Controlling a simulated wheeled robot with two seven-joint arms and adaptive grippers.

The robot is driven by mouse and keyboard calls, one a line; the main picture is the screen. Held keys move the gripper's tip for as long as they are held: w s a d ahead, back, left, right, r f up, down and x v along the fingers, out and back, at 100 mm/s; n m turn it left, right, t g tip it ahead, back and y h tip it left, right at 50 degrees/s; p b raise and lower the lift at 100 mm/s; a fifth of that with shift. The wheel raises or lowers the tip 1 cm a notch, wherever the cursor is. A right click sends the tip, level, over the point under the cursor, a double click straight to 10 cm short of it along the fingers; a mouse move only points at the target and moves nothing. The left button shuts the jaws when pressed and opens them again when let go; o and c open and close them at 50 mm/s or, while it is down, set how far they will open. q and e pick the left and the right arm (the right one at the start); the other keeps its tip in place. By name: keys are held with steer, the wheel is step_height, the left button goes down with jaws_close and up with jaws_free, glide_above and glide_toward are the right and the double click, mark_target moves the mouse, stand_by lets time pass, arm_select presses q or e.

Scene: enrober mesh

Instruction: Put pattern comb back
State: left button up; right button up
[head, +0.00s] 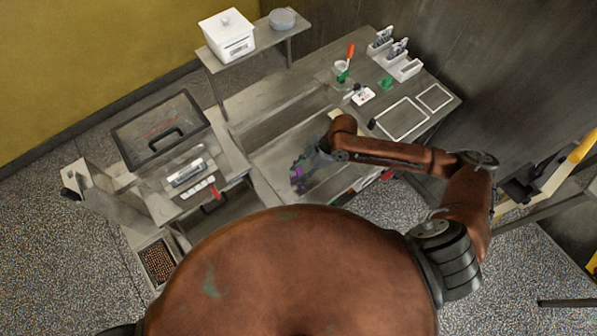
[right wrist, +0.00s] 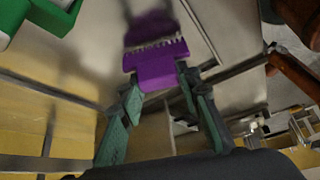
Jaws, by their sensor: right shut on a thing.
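A purple pattern comb (right wrist: 157,58) with a toothed edge shows in the right wrist view. My right gripper (right wrist: 160,84) is shut on the comb's narrow base, with one green finger on each side, and the toothed edge points away from the palm. In the head view the purple comb (head: 297,173) is small and partly covered by my right gripper (head: 303,168), over the middle of the work table. I cannot tell whether the comb touches the surface below. My left gripper is not in view.
White racks (head: 404,69) with dark items stand at the table's back right. Near them are a clear cup (head: 341,68) with a red-handled tool, a green block (head: 386,83) and white-framed panels (head: 403,119). A lidded machine (head: 160,130) stands left; a white tub (head: 228,36) sits on the shelf.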

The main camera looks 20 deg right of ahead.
steer(key=shift+w+f, duration=0.1)
steer(key=shift+f, duration=0.1)
steer(key=o, duration=1)
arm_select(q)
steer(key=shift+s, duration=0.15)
arm_select(e)
steer(key=shift+o, duration=0.2)
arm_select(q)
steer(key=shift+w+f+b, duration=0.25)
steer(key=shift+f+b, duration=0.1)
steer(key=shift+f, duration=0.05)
arm_select(e)
steer(key=v, duration=1.2)
